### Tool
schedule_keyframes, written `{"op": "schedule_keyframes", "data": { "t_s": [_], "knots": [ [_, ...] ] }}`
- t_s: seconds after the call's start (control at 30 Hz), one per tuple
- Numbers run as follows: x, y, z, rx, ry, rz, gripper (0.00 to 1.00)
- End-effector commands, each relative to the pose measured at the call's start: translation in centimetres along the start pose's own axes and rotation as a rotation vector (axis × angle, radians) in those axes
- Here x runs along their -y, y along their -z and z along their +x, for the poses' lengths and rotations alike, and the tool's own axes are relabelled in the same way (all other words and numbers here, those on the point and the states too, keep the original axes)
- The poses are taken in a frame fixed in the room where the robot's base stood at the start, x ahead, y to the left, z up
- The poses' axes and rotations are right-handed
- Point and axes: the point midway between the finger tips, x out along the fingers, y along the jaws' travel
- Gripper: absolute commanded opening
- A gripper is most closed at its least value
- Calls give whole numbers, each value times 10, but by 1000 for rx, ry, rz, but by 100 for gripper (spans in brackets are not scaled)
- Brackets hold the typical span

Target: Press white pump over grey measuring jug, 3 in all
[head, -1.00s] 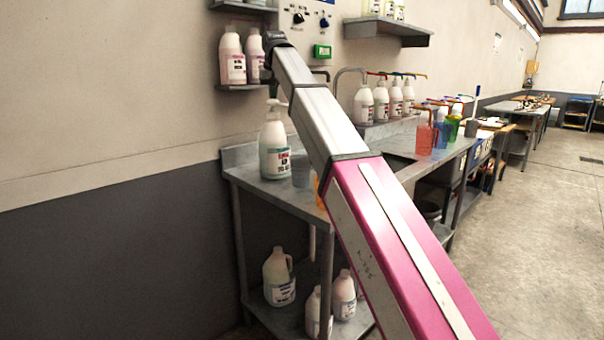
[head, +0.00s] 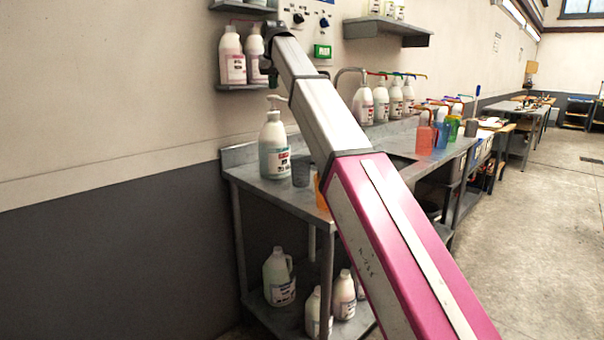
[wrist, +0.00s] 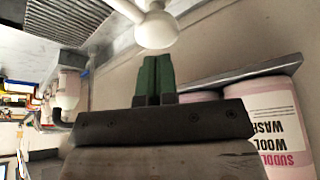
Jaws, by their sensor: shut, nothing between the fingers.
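The white pump (head: 276,99) tops a white bottle (head: 273,150) with a red and blue label, standing upright on the metal bench. Its nozzle points right. The grey measuring jug (head: 301,171) stands just right of the bottle; its contents cannot be made out. My gripper (head: 272,79) is above the pump, apart from it. In the wrist view, where bottle labels appear upside down, the green fingers (wrist: 155,76) are shut together with nothing between them, and the round white pump head (wrist: 156,30) shows just beyond their tips.
Pink-white bottles (head: 232,60) stand on a wall shelf (head: 240,87) close beside my gripper. An orange jug (head: 320,192) is partly hidden behind my arm. Several pump bottles and coloured jugs (head: 425,137) stand farther right. More bottles (head: 279,277) are on the bench's lower shelf.

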Motion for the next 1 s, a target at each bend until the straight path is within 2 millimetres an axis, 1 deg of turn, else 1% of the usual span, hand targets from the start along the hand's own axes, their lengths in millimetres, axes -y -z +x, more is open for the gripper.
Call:
{"op": "schedule_keyframes", "data": {
  "t_s": [0.37,1.0],
  "knots": [
    [0,0,1,0,0,0,0],
    [0,-8,18,-1,0,0,0]
  ]
}}
